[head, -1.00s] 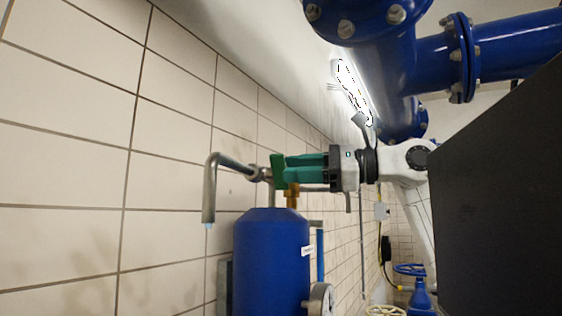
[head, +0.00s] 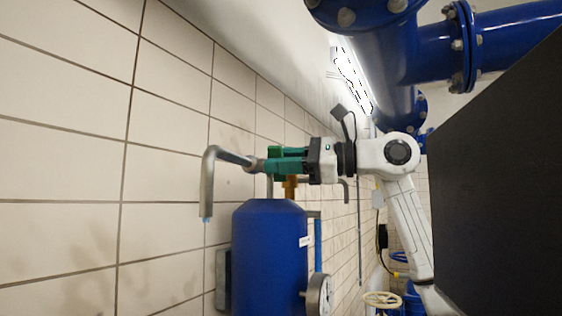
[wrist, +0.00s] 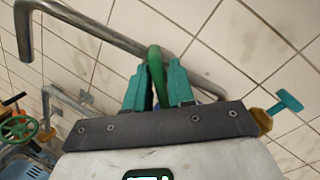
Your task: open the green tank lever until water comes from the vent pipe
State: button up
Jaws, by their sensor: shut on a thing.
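The green tank lever (wrist: 156,72) stands between my gripper's teal fingers (wrist: 157,84) in the wrist view, and they are shut on it. In the head view my gripper (head: 284,161) is level above the blue tank (head: 268,255), and its fingers largely hide the lever. The grey vent pipe (head: 207,180) bends down at the left of the valve, near the tiled wall. A small light-blue patch shows at its mouth; I cannot tell whether it is water. The vent pipe also crosses the top of the wrist view (wrist: 95,25).
A pressure gauge (head: 318,294) sits at the tank's lower right. Large blue pipes (head: 385,60) run overhead. A dark panel fills the right of the head view. A teal T-handle (wrist: 286,101) on a brass-coloured fitting is at the right in the wrist view.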

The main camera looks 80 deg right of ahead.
jog(key=shift+m, duration=0.3)
grip_shut()
jog(key=m+b, duration=0.1)
jog(key=m, duration=0.2)
jog(key=shift+d+b, duration=0.1)
jog(key=shift+b, duration=0.25)
jog(key=shift+d+r+m+b, duration=0.1)
jog(key=shift+m+b, duration=0.45)
jog(key=shift+m, duration=1.65)
jog(key=o, duration=0.7)
grip_release()
jog(key=s+b, duration=0.3)
jog(key=s, duration=0.8)
jog(key=shift+d, duration=0.2)
